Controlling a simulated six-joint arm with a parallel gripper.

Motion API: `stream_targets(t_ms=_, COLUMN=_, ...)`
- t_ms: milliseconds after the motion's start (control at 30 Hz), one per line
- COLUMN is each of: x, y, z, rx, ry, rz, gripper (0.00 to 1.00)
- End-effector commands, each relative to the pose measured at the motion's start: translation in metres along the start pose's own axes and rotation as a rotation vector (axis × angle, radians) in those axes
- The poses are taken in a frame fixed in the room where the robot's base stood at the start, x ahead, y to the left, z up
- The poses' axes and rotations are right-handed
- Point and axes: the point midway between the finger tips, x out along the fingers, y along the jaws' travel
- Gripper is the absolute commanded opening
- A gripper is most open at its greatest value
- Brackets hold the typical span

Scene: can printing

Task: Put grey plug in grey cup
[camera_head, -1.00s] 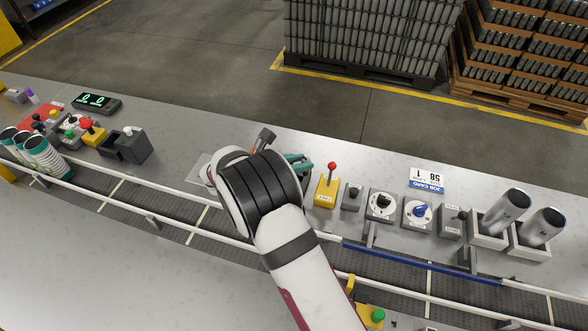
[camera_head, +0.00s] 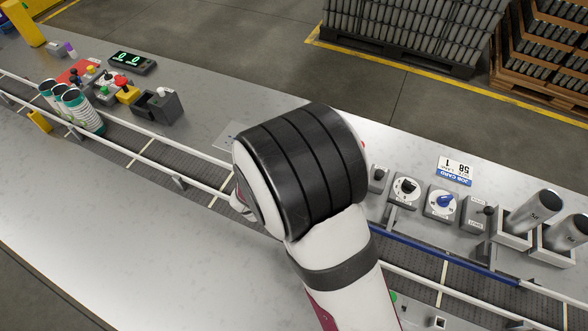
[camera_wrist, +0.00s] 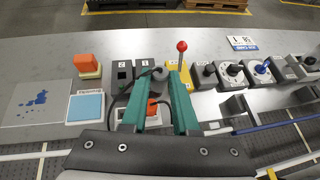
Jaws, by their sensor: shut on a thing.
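In the wrist view my gripper (camera_wrist: 161,76) has two green fingers closed around a small dark grey piece (camera_wrist: 159,74), which looks like the grey plug. The fingers hide much of it. A black cable loops out to the left of the fingers. Two dark grey boxes marked 2 (camera_wrist: 122,73) and 1 (camera_wrist: 144,66) stand just beyond and left of the fingertips. I cannot tell whether one of them is the grey cup. In the head view my wrist hides the gripper and the piece.
A yellow box with a red-knobbed lever (camera_wrist: 182,62) stands close beyond the right finger. An orange block (camera_wrist: 87,65) and a light blue pad (camera_wrist: 85,107) are at left. Dial boxes (camera_head: 405,189) and cans in holders (camera_head: 536,211) stand at right. A railed conveyor (camera_head: 120,155) runs along the bench.

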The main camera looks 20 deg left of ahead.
Motion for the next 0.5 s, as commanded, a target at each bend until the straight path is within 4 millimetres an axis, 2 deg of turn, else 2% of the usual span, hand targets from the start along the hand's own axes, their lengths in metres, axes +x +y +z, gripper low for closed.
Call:
stream_targets(t_ms=33, x=0.0, y=0.014, z=-0.01, rx=-0.003, ry=0.001, rz=0.003, gripper=0.0)
stream_targets(t_ms=200, x=0.001, y=0.048, z=-0.035, rx=0.0, ry=0.0, rz=0.0, gripper=0.0)
stream_targets(t_ms=367, x=0.003, y=0.062, z=-0.048, rx=0.001, ry=0.0, rz=-0.003, gripper=0.0)
stream_targets(t_ms=500, x=0.016, y=0.062, z=-0.073, rx=-0.002, ry=0.0, rz=-0.005, gripper=0.0)
